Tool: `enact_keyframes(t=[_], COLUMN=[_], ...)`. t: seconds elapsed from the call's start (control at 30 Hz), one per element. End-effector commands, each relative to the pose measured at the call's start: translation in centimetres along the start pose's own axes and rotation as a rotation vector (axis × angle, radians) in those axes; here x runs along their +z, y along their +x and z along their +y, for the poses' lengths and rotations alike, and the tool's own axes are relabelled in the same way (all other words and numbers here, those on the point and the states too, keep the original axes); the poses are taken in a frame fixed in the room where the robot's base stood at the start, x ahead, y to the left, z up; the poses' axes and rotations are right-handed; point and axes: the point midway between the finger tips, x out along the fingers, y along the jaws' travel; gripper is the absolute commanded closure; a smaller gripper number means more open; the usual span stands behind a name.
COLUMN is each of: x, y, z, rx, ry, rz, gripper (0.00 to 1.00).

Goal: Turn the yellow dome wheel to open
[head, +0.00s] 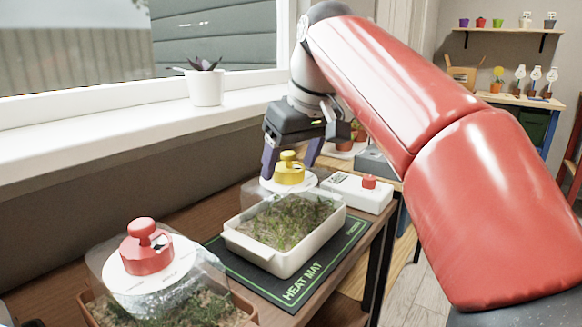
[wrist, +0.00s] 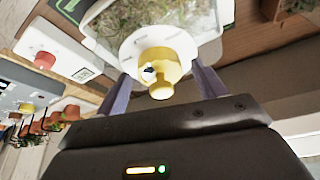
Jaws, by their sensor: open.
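My gripper (head: 291,157) is above the wheel, pointing down. Its purple fingers are apart, one on each side of the wheel. In the wrist view the fingers (wrist: 160,90) flank the wheel with gaps showing; I cannot tell any contact.
A red wheel (head: 146,247) tops another clear dome at front left. A white box with a red knob (head: 369,182) stands right of the yellow wheel. The heat mat (head: 305,284) lies under the tray. A potted plant (head: 205,84) stands on the windowsill.

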Motion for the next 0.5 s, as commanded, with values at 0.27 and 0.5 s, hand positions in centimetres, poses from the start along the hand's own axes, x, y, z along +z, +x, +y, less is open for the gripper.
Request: enact_keyframes(t=[0.27, 0.5], x=[-0.02, -0.01], y=[0.41, 0.40], z=[-0.01, -0.01], rx=[0.000, 0.000], ry=[0.000, 0.000], rz=[0.000, 0.001], gripper=[0.30, 0.55])
